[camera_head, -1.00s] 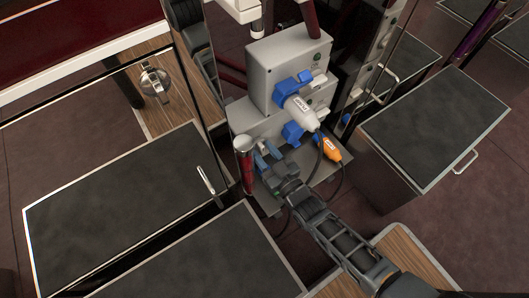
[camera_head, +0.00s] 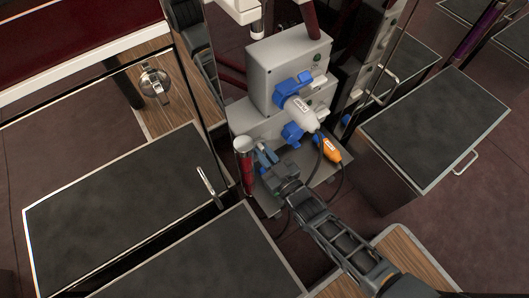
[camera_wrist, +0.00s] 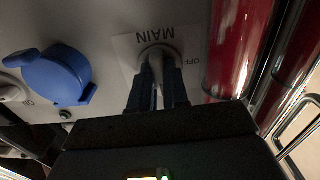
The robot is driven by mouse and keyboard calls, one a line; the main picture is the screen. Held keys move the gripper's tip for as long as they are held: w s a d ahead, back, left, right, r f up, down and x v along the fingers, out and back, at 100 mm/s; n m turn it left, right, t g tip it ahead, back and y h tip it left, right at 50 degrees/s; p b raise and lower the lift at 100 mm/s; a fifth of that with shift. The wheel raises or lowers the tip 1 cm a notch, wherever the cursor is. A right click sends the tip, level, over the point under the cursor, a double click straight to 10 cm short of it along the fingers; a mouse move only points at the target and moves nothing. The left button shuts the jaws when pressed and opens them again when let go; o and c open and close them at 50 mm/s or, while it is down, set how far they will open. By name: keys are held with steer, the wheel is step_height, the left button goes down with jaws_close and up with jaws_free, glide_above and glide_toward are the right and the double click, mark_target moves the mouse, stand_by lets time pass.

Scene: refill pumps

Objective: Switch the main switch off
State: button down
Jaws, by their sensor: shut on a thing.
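The main switch (camera_wrist: 158,52) is a grey knob on a pale plate marked MAIN, with OFF to its right in the wrist view. The lettering appears upside down there. My gripper (camera_wrist: 158,88) has its two dark fingers shut around the knob, one on each side. The fingers hide part of the knob, and I cannot tell exactly which mark it points to. In the head view my gripper (camera_head: 267,155) is at the lower grey box (camera_head: 260,123), beside a red cylinder. The switch itself is hidden in that view.
A red cylinder (camera_head: 244,165) stands close left of my gripper. A blue socket (camera_wrist: 58,75) is near the switch. A white plug (camera_head: 301,113) sits in the upper box's blue socket, and an orange plug (camera_head: 331,149) with a cable lies close right of my gripper.

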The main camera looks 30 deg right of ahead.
steer(key=n+b, duration=0.1)
steer(key=n, duration=0.3)
steer(key=shift+f+n, duration=0.1)
steer(key=shift+n, duration=0.2)
steer(key=shift+n+b, duration=2.05)
steer(key=shift+n, duration=4.25)
steer(key=c, duration=1.1)
jaws_free()
